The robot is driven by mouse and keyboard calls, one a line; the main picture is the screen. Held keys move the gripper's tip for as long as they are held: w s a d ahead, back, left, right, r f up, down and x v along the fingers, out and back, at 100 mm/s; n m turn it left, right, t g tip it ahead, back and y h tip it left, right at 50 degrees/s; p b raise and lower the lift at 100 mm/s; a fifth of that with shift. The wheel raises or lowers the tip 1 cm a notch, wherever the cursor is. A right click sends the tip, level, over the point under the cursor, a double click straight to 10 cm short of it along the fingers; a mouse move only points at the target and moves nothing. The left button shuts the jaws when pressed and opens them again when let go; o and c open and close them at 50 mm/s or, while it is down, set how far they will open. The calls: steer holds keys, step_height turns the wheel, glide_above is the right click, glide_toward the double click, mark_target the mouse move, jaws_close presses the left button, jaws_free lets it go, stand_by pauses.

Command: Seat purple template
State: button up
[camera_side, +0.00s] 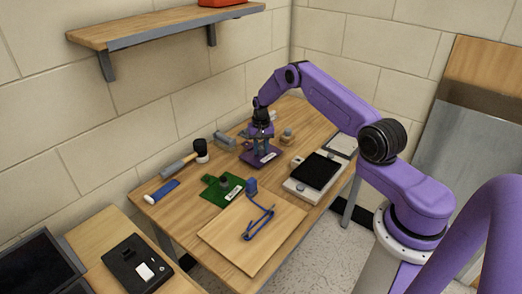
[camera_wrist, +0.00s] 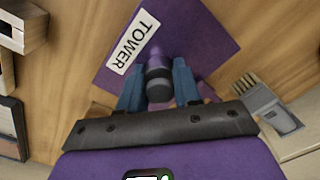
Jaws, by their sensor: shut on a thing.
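The purple template (camera_side: 262,157) is a flat plate with a white label; in the wrist view the purple template (camera_wrist: 190,30) shows the label "TOWER". A dark knob with a purple post (camera_wrist: 158,82) rises from it. My gripper (camera_wrist: 158,92) has its two blue fingers on either side of this knob, shut on it. In the side view my gripper (camera_side: 262,146) points down over the plate at the back middle of the table. Whether the plate touches the table is hard to tell. Part of the plate is hidden by my gripper.
A green template (camera_side: 222,188) with a knob lies to the left. A black-topped device (camera_side: 316,171) stands to the right.

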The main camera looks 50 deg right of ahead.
steer(key=shift+r, duration=2.3)
steer(key=s+d+r, duration=0.1)
steer(key=s+d, duration=0.1)
steer(key=s, duration=0.4)
steer(key=s+d+r, duration=0.2)
steer(key=s, duration=0.4)
steer(key=r+n, duration=0.1)
glide_above(317, 170)
steer(key=shift+w+f, duration=0.1)
steer(key=shift+f, duration=2.45)
steer(key=shift+f, duration=0.9)
steer(key=o, duration=0.7)
steer(key=shift+r, duration=0.15)
